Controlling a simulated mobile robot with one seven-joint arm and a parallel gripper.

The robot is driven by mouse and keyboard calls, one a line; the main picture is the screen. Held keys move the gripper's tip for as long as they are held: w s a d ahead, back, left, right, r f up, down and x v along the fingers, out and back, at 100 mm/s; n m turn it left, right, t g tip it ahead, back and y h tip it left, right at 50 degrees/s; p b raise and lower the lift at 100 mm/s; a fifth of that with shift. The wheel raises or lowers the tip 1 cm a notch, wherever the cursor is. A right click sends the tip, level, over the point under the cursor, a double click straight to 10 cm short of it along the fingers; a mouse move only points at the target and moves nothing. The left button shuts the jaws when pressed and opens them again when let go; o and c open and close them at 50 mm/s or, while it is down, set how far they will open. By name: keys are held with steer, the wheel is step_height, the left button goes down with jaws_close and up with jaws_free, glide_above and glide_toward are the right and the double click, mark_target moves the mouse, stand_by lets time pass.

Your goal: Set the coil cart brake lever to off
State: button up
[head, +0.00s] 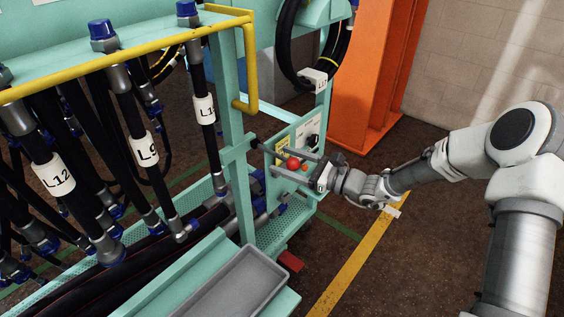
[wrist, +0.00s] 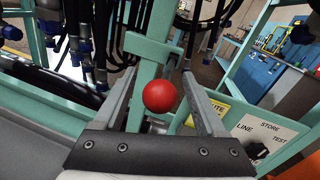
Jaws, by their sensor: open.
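The red ball knob (head: 293,163) sits on the side of the teal coil cart (head: 233,130), by a small control panel. It looks like the end of the brake lever; its shaft is mostly hidden. In the wrist view the red ball (wrist: 160,96) lies between my two fingers, with a gap on each side. My gripper (head: 277,161) is open around it and reaches in from the right. It also shows in the wrist view (wrist: 159,74), with its fingers pointing toward a teal post. No on or off mark for the lever is readable.
A panel with a dark selector knob (wrist: 256,150), marked LINE, STORE and TEST, is right of my fingers. Labelled black hoses (head: 147,150) hang under a yellow rail (head: 130,55). A grey tray (head: 235,285) is in front. An orange column (head: 370,75) stands behind.

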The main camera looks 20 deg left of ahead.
steer(key=shift+w+a, duration=0.15)
steer(key=shift+a, duration=0.55)
jaws_close()
stand_by(1.0)
